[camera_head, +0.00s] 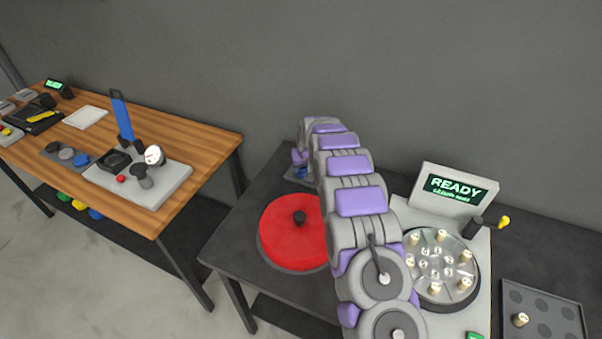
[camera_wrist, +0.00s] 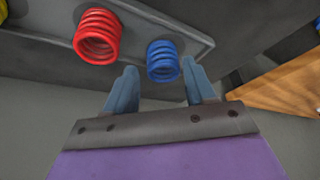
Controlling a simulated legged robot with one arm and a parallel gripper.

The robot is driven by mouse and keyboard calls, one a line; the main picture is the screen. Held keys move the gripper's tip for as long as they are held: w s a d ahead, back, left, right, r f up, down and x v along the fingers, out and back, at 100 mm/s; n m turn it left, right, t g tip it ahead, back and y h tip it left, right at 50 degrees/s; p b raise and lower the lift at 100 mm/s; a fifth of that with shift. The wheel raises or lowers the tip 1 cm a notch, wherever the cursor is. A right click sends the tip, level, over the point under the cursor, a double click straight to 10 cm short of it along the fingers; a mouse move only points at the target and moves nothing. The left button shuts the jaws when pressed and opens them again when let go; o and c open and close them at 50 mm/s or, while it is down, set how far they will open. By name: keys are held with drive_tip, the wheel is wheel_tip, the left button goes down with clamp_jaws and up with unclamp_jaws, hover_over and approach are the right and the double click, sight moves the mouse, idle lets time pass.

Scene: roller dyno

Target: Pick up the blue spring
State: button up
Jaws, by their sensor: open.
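The blue spring (camera_wrist: 163,61) stands on a dark grey holder plate (camera_wrist: 190,25) in the wrist view, right of a red spring (camera_wrist: 97,37). My gripper (camera_wrist: 161,82) is open and empty, with its two blue-grey fingers pointing toward the blue spring. The spring shows in line with the gap between the fingertips. I cannot tell whether it is between them or just beyond. In the head view my arm reaches to the back of the black table (camera_head: 240,225) and hides most of that spot. A small blue patch shows there, unclear.
A red disc (camera_head: 285,238) with a black knob lies beside my arm. To the right stand a round plate with pale pegs (camera_head: 440,262), a READY display (camera_head: 455,190) and a dark tray (camera_head: 545,300). A wooden bench (camera_head: 200,145) stands left.

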drive_tip(key=shift+x, duration=1.15)
drive_tip(key=shift+a+f, duration=0.2)
drive_tip(key=shift+a, duration=0.5)
drive_tip(key=shift+a+f, duration=0.1)
drive_tip(key=shift+a, duration=0.4)
drive_tip(key=shift+c, duration=1.4)
drive_tip(key=shift+w+d, duration=0.1)
drive_tip(key=shift+d, duration=0.9)
drive_tip(key=c, duration=0.5)
drive_tip(key=shift+a+r, duration=0.2)
drive_tip(key=shift+a, duration=0.35)
drive_tip(key=shift+a+r, duration=0.15)
drive_tip(key=shift+r, duration=0.15)
drive_tip(key=r, duration=0.5)
drive_tip(key=d+r+p, duration=0.1)
drive_tip(key=r, duration=0.1)
drive_tip(key=shift+d+r, duration=0.1)
drive_tip(key=shift+r, duration=0.05)
wheel_tip(320, 180, up, 6)
drive_tip(key=p, duration=0.2)
hover_over(297, 175)
drive_tip(key=shift+w+d, duration=0.2)
drive_tip(key=shift+d, duration=0.55)
